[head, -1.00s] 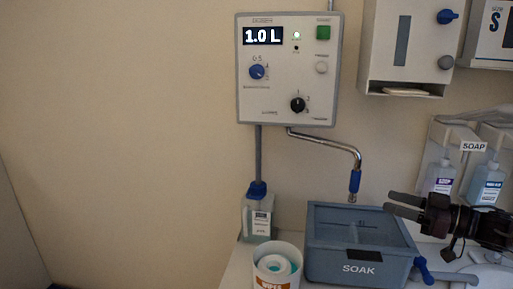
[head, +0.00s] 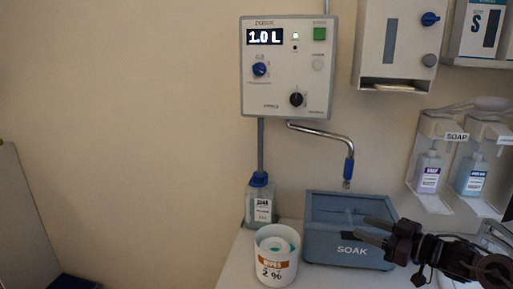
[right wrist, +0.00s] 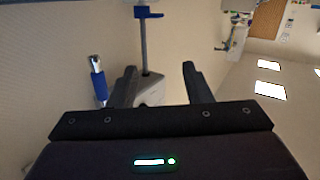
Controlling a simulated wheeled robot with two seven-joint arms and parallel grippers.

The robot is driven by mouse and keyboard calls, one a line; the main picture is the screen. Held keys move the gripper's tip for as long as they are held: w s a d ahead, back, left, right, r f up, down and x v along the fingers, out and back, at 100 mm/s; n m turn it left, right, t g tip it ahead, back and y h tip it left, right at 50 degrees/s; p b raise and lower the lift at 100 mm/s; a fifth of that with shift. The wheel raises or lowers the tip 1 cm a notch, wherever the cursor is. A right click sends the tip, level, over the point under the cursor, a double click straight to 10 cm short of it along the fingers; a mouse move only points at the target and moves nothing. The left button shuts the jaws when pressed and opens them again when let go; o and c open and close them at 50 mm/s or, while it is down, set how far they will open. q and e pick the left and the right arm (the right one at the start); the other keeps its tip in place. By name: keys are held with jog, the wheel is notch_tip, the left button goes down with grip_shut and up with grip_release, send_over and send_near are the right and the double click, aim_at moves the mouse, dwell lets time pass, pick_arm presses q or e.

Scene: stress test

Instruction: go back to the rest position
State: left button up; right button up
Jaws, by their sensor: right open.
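My right gripper (head: 374,234) is open and empty. In the head view it comes in from the right, in front of the right part of the grey-blue SOAK basin (head: 322,250), whose right end it partly hides. In the right wrist view its two dark fingers (right wrist: 158,84) stand apart with nothing between them held; a grey stand shows behind them. My left gripper is not in view.
A wall dispenser (head: 288,75) reads 1.0 L, its blue-tipped spout (head: 348,172) above the basin. A wipes tub (head: 275,262) and a blue-capped canister (head: 259,203) stand left of the basin. Soap bottles (head: 427,172) hang at right. The wall at left is bare.

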jog(key=s+a+f+m+t+h, duration=0.1)
jog(key=s+a+f+m+h, duration=0.2)
jog(key=a+f, duration=0.55)
jog(key=s+f+m+g+h, duration=0.1)
jog(key=s+f+h, duration=0.2)
jog(key=s, duration=0.2)
jog(key=s+f+m+g+h, duration=0.1)
jog(key=s+f+g+h, duration=0.1)
jog(key=s+f, duration=0.2)
jog(key=s+f+m+g+h, duration=0.1)
jog(key=s+f+g+h, duration=0.1)
jog(key=s, duration=0.6)
jog(key=shift+f+m+h, duration=0.4)
jog(key=shift+f+h, duration=0.4)
jog(key=shift+f, duration=0.15)
jog(key=s+f+m+g, duration=0.1)
jog(key=s+g, duration=0.3)
jog(key=s, duration=0.7)
notch_tip(320, 180, down, 31)
jog(key=s+g, duration=0.2)
jog(key=s+d+f, duration=0.2)
jog(key=s+f, duration=0.6)
jog(key=s, duration=0.1)
jog(key=s+d+f+g, duration=0.1)
jog(key=s+d+f, duration=0.1)
jog(key=s+f, duration=0.7)
jog(key=shift+s+f, duration=0.15)
jog(key=shift+s, duration=0.5)
